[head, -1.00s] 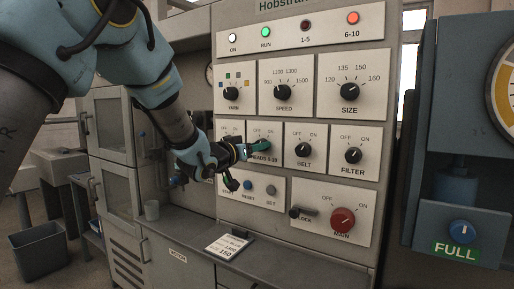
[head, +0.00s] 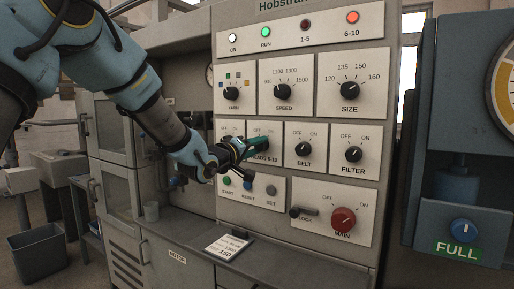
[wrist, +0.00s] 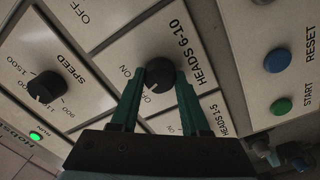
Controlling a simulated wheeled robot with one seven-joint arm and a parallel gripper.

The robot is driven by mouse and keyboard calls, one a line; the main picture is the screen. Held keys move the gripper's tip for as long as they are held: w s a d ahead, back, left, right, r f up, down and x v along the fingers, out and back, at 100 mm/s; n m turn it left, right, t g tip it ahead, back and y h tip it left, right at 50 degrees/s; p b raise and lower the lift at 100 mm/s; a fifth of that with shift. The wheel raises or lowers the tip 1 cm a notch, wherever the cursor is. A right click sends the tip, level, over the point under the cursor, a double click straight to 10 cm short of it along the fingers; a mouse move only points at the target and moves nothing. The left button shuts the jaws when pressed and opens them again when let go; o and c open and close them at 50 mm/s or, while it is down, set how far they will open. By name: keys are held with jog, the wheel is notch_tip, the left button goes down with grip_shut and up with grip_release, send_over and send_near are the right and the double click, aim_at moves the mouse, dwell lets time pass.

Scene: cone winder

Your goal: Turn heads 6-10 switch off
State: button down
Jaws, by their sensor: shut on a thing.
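The heads 6-10 switch (wrist: 160,70) is a black round knob on a white plate, between my gripper's green fingers in the wrist view. My gripper (wrist: 166,80) is shut on this knob. In the head view my gripper (head: 263,143) reaches in from the left at the heads 6-10 plate (head: 264,160), and its fingers hide the knob. The OFF and ON marks show above it there. The 6-10 lamp (head: 353,17) glows red-orange, and the 1-5 lamp (head: 305,25) is dark.
Close around are the belt knob (head: 303,149), the speed knob (head: 283,92) and the heads 1-5 plate, partly hidden by my arm. Below are the start (head: 227,181) and reset (head: 248,185) buttons and the red main knob (head: 343,219). A ledge with a card (head: 229,245) runs below the panel.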

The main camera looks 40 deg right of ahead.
jog(key=shift+n, duration=1.5)
jog(key=shift+c, duration=1.9)
grip_release()
jog(key=shift+a, duration=0.1)
jog(key=b+v, duration=0.3)
jog(key=v, duration=0.7)
jog(key=shift+a, duration=0.35)
jog(key=shift+s, duration=0.1)
